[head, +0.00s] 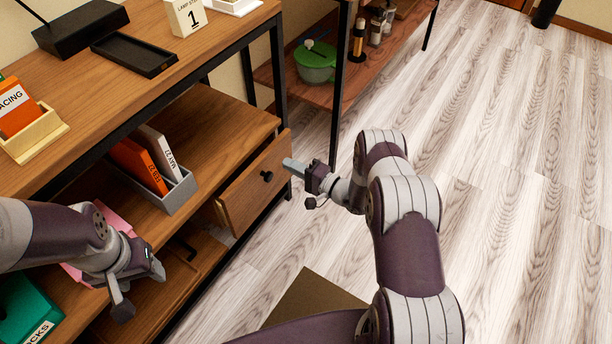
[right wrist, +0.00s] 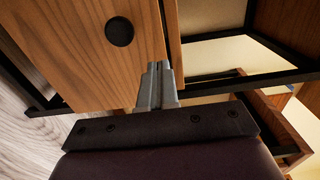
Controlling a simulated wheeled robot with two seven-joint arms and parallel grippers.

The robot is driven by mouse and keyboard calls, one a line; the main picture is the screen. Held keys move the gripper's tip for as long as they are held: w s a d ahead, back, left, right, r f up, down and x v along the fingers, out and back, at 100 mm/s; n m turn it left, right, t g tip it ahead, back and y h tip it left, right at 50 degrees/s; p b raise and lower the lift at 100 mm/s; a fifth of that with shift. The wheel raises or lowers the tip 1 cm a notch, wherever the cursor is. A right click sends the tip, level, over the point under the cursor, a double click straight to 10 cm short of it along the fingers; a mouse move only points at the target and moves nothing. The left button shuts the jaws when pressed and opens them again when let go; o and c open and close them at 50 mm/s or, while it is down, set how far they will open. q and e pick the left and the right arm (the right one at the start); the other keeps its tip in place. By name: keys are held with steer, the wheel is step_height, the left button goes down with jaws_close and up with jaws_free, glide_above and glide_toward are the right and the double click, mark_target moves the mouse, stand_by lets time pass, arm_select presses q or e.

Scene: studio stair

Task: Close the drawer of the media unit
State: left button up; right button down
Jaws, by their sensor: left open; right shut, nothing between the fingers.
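The media unit (head: 215,85) is a wooden unit with a black frame, on the left in the head view. Its drawer (head: 255,185) stands partly pulled out, its wooden front bearing a round black knob (head: 267,176). My right gripper (head: 290,166) is shut and empty, its fingertips at the outer face of the drawer front near one side edge. In the right wrist view the fingertips (right wrist: 158,75) lie beside the drawer front (right wrist: 75,50), away from the knob (right wrist: 119,31); I cannot tell whether they touch. My left gripper (head: 140,285) is open and empty by the lower shelf.
A grey file holder (head: 180,192) with orange and white booklets stands on the shelf beside the drawer. A black tray (head: 135,53) and a wooden card box (head: 35,135) are on top. A brown box (head: 315,296) is below my right arm.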

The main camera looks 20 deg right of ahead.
mark_target(269, 154)
steer(key=b+x, duration=0.1)
steer(key=x, duration=0.3)
steer(key=shift+f, duration=0.1)
steer(key=shift+w+a+b, duration=0.25)
steer(key=shift+w+b, duration=0.05)
steer(key=shift+w+a+b, duration=0.25)
steer(key=shift+w+b, duration=0.05)
steer(key=b+x, duration=0.1)
steer(key=x, duration=0.1)
steer(key=shift+w+a+f+b, duration=0.1)
steer(key=shift+w+a+b, duration=0.1)
steer(key=shift+w+b, duration=0.15)
steer(key=shift+w+a+r, duration=0.1)
steer(key=shift+w+r, duration=0.05)
steer(key=shift+r, duration=0.05)
steer(key=shift+p, duration=0.3)
